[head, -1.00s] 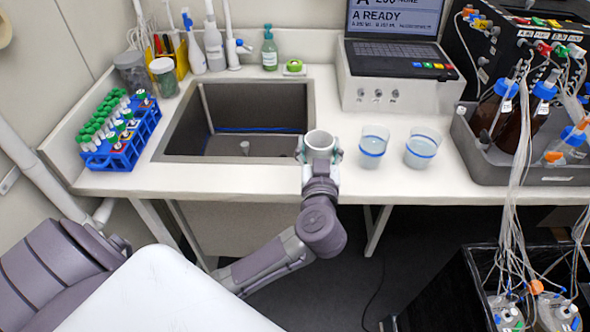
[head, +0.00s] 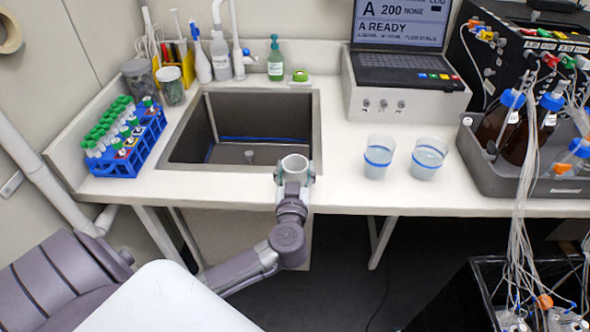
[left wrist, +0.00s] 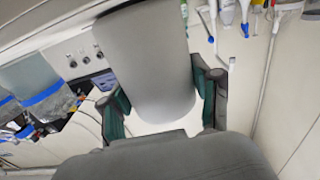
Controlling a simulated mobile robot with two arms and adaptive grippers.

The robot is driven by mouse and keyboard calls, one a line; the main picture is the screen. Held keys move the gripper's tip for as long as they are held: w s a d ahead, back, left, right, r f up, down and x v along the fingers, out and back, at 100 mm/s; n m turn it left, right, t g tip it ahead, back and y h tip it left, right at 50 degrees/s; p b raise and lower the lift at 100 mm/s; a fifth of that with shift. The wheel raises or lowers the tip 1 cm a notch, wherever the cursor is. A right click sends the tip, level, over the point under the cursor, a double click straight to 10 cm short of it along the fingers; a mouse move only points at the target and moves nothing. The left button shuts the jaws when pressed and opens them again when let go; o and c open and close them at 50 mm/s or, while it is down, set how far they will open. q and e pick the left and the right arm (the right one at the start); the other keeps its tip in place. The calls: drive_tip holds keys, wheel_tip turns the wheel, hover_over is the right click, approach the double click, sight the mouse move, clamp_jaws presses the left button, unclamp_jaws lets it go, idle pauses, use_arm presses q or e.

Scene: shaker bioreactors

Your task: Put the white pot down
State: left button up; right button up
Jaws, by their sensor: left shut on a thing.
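The white pot (head: 295,163) is upright and open at the top, in front of the sink's front right corner in the head view. My left gripper (head: 294,180) is shut around it, with one finger on each side. In the left wrist view the pot (left wrist: 150,65) fills the middle, between the green-padded fingers of my left gripper (left wrist: 163,105). The gripper hides the pot's lower part in the head view, so I cannot tell whether it touches the counter (head: 345,190). My right gripper is not in view.
Two clear cups with blue bands (head: 378,158) (head: 428,160) stand to the right of the pot. The sink (head: 250,125) opens behind and left. A blue tube rack (head: 125,150) stands at the left. A grey tray (head: 490,175) with bottles is at the right.

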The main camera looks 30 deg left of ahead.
use_arm(q)
drive_tip(key=o, duration=0.9)
drive_tip(key=shift+f, duration=0.1)
drive_tip(key=shift+o, duration=0.2)
